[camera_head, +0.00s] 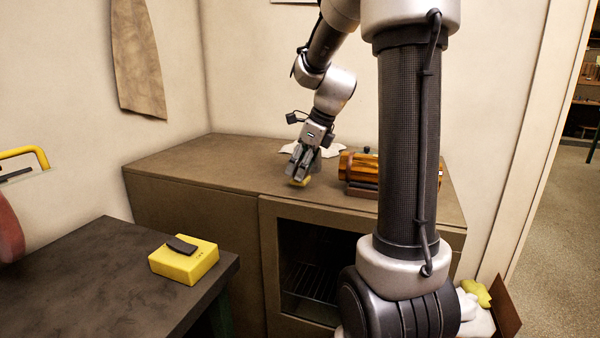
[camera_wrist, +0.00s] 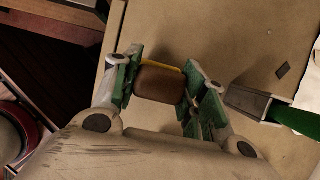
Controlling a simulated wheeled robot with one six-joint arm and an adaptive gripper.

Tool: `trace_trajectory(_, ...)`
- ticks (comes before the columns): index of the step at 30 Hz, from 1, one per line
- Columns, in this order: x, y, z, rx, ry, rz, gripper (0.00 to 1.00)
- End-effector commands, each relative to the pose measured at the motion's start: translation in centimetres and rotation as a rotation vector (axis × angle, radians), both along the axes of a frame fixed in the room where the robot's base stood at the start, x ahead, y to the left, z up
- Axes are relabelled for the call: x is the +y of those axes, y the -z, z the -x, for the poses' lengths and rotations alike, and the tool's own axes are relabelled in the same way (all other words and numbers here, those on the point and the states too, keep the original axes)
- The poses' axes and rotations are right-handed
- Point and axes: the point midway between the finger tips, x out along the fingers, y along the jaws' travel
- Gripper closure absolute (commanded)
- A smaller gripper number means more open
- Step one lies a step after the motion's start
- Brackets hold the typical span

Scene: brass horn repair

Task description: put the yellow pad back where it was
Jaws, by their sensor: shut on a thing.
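In the wrist view my gripper (camera_wrist: 163,92) is shut on the pad, with one green-lined finger on each side. There the pad shows a brown face (camera_wrist: 160,84) with a thin yellow edge along its far side. I cannot tell whether the pad touches the cabinet top. Much of it is hidden by the fingers in the head view.
A white cloth (camera_head: 327,151) and an amber cylinder (camera_head: 360,168) on a base lie right of my gripper. A green-handled tool (camera_wrist: 290,116) lies close by in the wrist view. A yellow box (camera_head: 184,262) stands on the dark bench (camera_head: 100,290). The cabinet top's left is clear.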

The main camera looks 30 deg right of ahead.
Motion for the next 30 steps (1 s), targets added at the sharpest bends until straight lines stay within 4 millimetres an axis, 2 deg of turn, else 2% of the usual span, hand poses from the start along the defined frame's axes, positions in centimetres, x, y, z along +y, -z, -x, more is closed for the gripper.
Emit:
trace_trajectory(3,0.0,1.5,0.1,0.002,0.001,0.000,0.84)
trace_trajectory(13,0.0,1.8,0.0,0.001,0.000,0.001,0.84)
trace_trajectory(14,0.0,1.8,0.0,0.000,-0.001,0.002,0.54)
trace_trajectory(17,0.0,1.8,0.0,-0.001,-0.001,0.001,0.36)
trace_trajectory(26,0.0,1.7,0.0,-0.001,-0.001,0.001,0.36)
trace_trajectory(30,-0.2,0.8,0.2,-0.002,0.000,0.001,0.36)
